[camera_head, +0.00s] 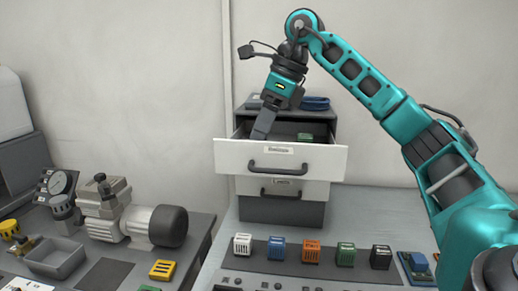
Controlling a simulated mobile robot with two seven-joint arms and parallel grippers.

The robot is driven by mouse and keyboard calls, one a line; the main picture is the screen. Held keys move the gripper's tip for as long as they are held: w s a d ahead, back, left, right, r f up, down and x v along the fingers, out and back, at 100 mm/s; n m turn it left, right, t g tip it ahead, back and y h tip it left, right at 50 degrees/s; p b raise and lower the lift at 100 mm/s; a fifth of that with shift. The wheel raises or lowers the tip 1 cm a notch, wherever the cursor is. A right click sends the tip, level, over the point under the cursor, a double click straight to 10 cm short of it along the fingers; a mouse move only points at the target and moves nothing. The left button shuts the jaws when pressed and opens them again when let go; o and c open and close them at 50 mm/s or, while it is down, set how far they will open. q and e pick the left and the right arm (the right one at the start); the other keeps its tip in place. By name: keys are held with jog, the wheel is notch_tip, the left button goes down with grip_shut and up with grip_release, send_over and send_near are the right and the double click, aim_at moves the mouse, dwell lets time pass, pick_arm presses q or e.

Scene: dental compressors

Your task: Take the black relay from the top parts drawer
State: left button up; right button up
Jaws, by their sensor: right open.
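The top parts drawer (233,158) is pulled open from a grey cabinet (283,208); its white front has a dark handle. My right arm comes in from the right and bends down over it. My right gripper (262,132) points down into the left part of the drawer, and its tips are partly hidden behind the drawer front. It is open. A small green part (305,137) shows inside on the right. No black relay is visible in the drawer; the front hides most of its floor. A black relay-like block (381,257) stands on the bench mat. My left gripper is not in view.
White, blue, orange and green blocks (311,251) stand in a row with the black one before the cabinet. A compressor (130,215), a grey tray (53,256) and a yellow block (162,269) are on the left bench.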

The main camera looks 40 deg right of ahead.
jog(key=x, duration=0.2)
jog(key=shift+f, duration=0.25)
jog(key=c, duration=1)
